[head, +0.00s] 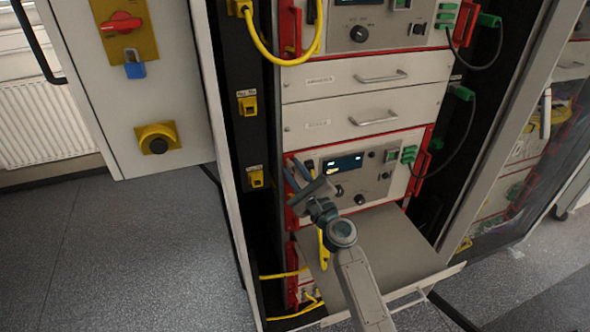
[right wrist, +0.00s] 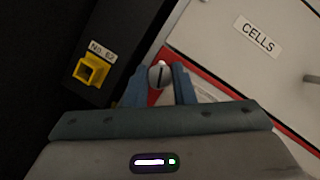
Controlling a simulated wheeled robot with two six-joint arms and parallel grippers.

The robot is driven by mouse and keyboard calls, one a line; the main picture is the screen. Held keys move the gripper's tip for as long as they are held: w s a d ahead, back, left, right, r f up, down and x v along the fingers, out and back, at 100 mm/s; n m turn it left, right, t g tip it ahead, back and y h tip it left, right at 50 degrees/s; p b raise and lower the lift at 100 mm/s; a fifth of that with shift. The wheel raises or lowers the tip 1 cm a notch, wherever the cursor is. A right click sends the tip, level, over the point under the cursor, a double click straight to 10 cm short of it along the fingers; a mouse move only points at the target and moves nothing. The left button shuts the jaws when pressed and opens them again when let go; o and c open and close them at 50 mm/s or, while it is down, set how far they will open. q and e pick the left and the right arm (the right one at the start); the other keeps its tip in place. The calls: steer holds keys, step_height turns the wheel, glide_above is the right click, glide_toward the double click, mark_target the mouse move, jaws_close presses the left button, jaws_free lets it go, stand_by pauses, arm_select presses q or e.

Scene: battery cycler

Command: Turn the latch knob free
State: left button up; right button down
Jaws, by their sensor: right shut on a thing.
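The latch knob (right wrist: 158,75) is a small pale round knob with a dark slot. In the right wrist view it sits at the red-edged left corner of a light grey front panel. My right gripper (right wrist: 157,82) is shut on it, with one blue finger on each side. In the head view my right gripper (head: 296,170) reaches the left red edge of the lower instrument (head: 375,190), and the fingers hide the knob. My left gripper is not in view.
A drawer labelled CELLS (right wrist: 256,35) is above the instrument. A pulled-out shelf (head: 390,245) lies below, under my arm. Yellow sockets (head: 248,105) and cables line the rack's left post. An open cabinet door (head: 125,90) stands at left.

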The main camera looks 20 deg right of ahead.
steer(key=n+g, duration=0.1)
steer(key=n, duration=0.1)
steer(key=n+y+p, duration=0.1)
steer(key=n, duration=0.1)
steer(key=shift+r+n+g, duration=0.15)
steer(key=shift+n+g, duration=0.25)
steer(key=n+g+p, duration=0.1)
steer(key=n+p, duration=0.1)
steer(key=n, duration=0.1)
steer(key=shift+d+r+n+y, duration=0.1)
steer(key=shift+n+y, duration=0.3)
steer(key=n+g+p, duration=0.2)
steer(key=n, duration=0.2)
steer(key=shift+h+p, duration=0.3)
steer(key=shift+p, duration=0.05)
steer(key=shift+n+p, duration=0.5)
steer(key=shift+n, duration=0.3)
steer(key=shift+g, duration=0.3)
steer(key=c, duration=1.2)
jaws_free()
